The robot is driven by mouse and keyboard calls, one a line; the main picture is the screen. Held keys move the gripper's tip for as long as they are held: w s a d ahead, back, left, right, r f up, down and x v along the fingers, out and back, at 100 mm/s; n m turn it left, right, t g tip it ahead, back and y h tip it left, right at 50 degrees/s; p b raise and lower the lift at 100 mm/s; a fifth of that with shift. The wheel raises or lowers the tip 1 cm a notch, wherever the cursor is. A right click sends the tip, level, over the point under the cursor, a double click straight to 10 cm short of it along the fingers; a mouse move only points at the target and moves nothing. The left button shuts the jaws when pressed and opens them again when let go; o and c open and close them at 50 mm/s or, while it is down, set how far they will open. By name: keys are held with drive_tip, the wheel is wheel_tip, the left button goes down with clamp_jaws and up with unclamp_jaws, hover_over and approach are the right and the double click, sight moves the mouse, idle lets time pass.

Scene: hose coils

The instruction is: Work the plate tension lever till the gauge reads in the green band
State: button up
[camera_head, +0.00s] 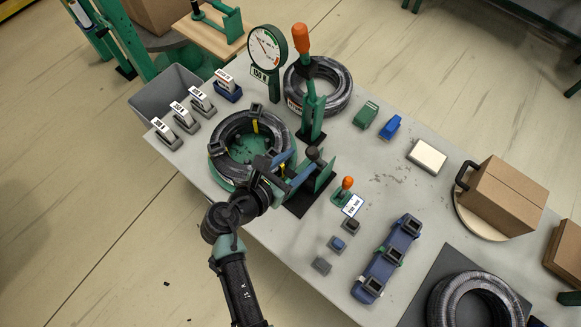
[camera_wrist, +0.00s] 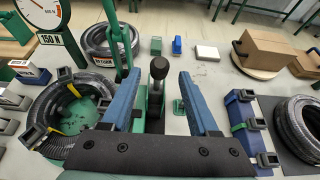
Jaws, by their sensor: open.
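The round white gauge (camera_head: 266,48) stands on a green post at the back, with a 150 N label below. Its dial has coloured bands; the needle is too small to read surely. It is partly cut off in the wrist view (camera_wrist: 40,12). A black-knobbed lever (camera_wrist: 158,70) rises from a green bracket and shows between my fingers in the wrist view. My gripper (camera_head: 302,166) is open with blue fingers, one on each side of this lever; contact cannot be told. A tall green lever with an orange handle (camera_head: 302,40) stands behind. Which lever is the plate tension lever is not marked legibly.
A black hose coil (camera_head: 229,131) lies on a green plate to the left, with black clamps. Another coil (camera_head: 338,75) lies behind the tall lever. A small orange-knobbed lever (camera_head: 347,183), a blue clamp rack (camera_head: 403,231) and a cardboard box (camera_head: 507,194) stand to the right.

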sight(310, 153)
drive_tip(key=shift+b+x, duration=1.65)
drive_tip(key=shift+x, duration=0.55)
drive_tip(key=shift+d+p, duration=0.1)
drive_tip(key=shift+p, duration=0.2)
drive_tip(key=shift+w+f, duration=0.1)
drive_tip(key=shift+w, duration=0.05)
clamp_jaws()
drive_tip(key=s+a+f+b, duration=0.4)
drive_tip(key=s+a+f, duration=0.2)
drive_tip(key=f, duration=0.5)
drive_tip(key=s, duration=0.2)
drive_tip(key=shift+s+a, duration=0.15)
drive_tip(key=shift+s, duration=0.25)
drive_tip(key=shift+r, duration=0.15)
